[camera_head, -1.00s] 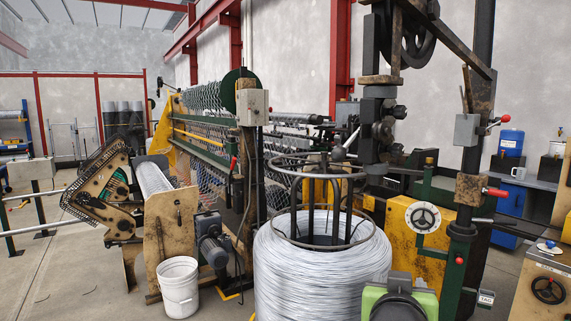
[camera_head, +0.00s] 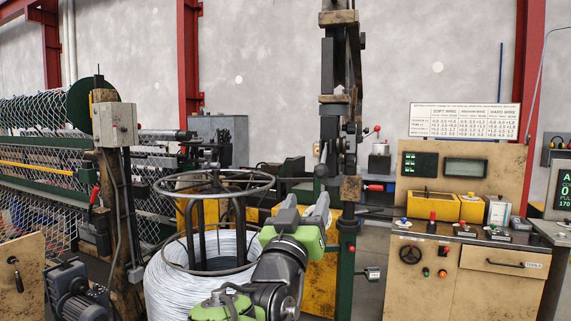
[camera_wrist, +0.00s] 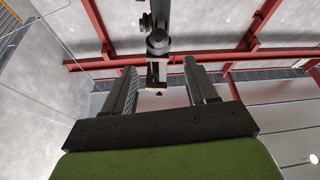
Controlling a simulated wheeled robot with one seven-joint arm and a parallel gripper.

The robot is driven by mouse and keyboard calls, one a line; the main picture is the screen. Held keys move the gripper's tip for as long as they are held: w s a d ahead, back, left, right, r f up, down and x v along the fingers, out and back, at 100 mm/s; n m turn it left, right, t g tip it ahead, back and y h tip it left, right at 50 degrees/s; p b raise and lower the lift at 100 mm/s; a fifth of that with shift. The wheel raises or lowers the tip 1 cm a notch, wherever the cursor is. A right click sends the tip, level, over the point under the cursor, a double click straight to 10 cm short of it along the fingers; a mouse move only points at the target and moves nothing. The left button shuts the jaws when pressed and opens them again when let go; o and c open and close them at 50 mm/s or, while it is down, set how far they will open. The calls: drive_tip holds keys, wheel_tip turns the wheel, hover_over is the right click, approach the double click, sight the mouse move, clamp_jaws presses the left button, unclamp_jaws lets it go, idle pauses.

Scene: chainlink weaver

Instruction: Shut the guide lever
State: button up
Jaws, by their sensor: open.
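My gripper (camera_head: 305,208) is open and empty, in front of the dark machine post and right of the wire coil. In the wrist view my gripper (camera_wrist: 160,78) points upward, with a dark post fitting (camera_wrist: 157,45) beyond and between the fingers. A lever with a red knob (camera_head: 376,129) sticks up right of the post in the head view. A red-handled part (camera_head: 375,187) projects from the post lower down. I cannot tell for sure which of these is the guide lever. My gripper is apart from both.
A large coil of wire (camera_head: 186,278) with a dark ring frame (camera_head: 212,181) stands left of my arm. The chain-link machine (camera_head: 40,155) is at the left. A control bench (camera_head: 424,290) with yellow bins (camera_head: 433,205) stands at the right.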

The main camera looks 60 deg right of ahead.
sight(322, 161)
drive_tip(key=p+x, duration=0.6)
drive_tip(key=x, duration=0.8)
drive_tip(key=shift+s+r, duration=0.1)
drive_tip(key=shift+d, duration=0.3)
clamp_jaws()
